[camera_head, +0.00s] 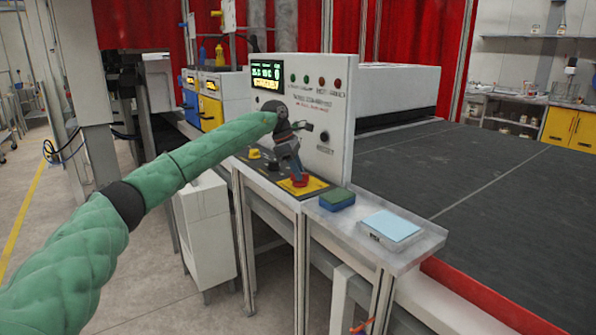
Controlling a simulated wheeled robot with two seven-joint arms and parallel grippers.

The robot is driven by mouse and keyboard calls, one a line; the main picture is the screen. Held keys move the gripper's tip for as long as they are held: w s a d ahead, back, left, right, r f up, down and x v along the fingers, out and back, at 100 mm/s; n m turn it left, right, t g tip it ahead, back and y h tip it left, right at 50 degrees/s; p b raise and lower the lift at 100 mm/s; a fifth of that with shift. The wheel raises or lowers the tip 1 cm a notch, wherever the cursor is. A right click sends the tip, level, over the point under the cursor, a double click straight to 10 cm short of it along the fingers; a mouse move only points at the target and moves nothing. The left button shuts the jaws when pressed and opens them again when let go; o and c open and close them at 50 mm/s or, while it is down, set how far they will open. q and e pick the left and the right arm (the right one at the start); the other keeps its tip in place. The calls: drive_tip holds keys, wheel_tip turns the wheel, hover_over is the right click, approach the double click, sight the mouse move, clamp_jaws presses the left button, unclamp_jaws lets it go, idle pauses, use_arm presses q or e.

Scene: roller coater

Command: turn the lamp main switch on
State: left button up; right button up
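A white control panel (345,115) stands upright at the middle, with a lit display (265,73), small indicator lights and a black knob (324,136). On the dark sloped console below it are a yellow knob (254,152), a dark knob (272,166) and a red knob on a yellow plate (300,180). I cannot read which control is the lamp main switch. My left gripper (293,171) reaches in front of the panel, pointing down just above the red knob. Whether it touches the knob, and whether its fingers are apart, is unclear. My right gripper is out of view.
A green and blue block (337,199) and a light-blue-topped pad (392,226) lie on the metal shelf (370,241) right of the console. A wide dark conveyor bed (470,175) extends right. A white cabinet (208,230) stands below left; open floor lies left.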

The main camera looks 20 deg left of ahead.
use_arm(q)
drive_tip(key=shift+o, duration=0.7)
